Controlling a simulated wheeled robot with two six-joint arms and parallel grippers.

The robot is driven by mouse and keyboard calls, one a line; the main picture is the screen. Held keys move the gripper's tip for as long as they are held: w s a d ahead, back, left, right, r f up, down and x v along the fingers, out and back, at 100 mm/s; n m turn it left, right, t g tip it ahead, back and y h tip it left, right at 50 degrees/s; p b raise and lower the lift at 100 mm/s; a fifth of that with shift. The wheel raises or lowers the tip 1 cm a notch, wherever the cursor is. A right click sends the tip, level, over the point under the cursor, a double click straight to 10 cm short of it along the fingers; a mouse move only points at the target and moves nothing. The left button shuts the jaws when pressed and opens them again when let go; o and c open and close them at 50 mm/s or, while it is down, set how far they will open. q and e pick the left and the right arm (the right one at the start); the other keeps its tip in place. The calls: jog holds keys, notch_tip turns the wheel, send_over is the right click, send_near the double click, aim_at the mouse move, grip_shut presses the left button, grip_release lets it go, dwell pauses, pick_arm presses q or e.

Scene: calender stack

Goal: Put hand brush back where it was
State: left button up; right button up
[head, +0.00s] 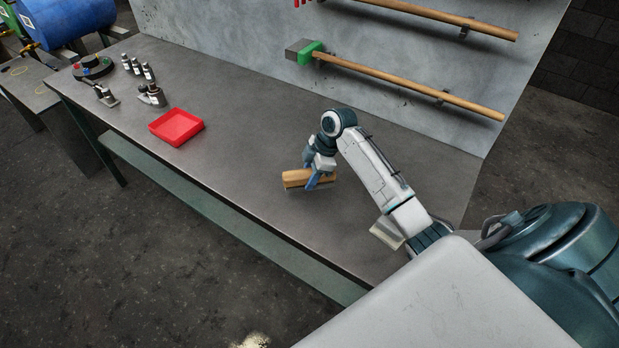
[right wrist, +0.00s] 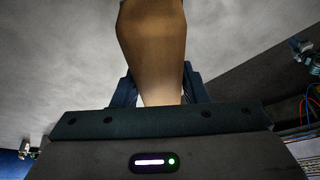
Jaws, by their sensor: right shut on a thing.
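The hand brush (head: 296,177) has a light brown wooden body and shows over the grey workbench, right of the red tray. My right gripper (head: 311,181) is shut on it, with blue fingers on either side. In the right wrist view the brush's wooden part (right wrist: 152,45) stands up between the fingers (right wrist: 158,88). I cannot tell whether the brush touches the bench top or hangs just above it. Its bristles are hard to make out. My left gripper is not in view.
The workbench (head: 240,165) is clear around the brush. A grey back panel (head: 400,70) holds long wooden-handled tools, one with a green head (head: 311,51).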

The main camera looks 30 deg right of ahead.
jog(key=shift+w+d, duration=0.15)
jog(key=shift+w, duration=0.1)
jog(key=shift+f+p, duration=0.35)
jog(key=shift+p, duration=0.05)
notch_tip(320, 180, down, 2)
jog(key=shift+f+p, duration=0.1)
jog(key=shift+p, duration=0.55)
jog(key=shift+f, duration=0.4)
jog(key=shift+f, duration=0.2)
jog(key=o, duration=0.9)
jog(key=shift+o, duration=0.2)
jog(key=shift+r, duration=0.1)
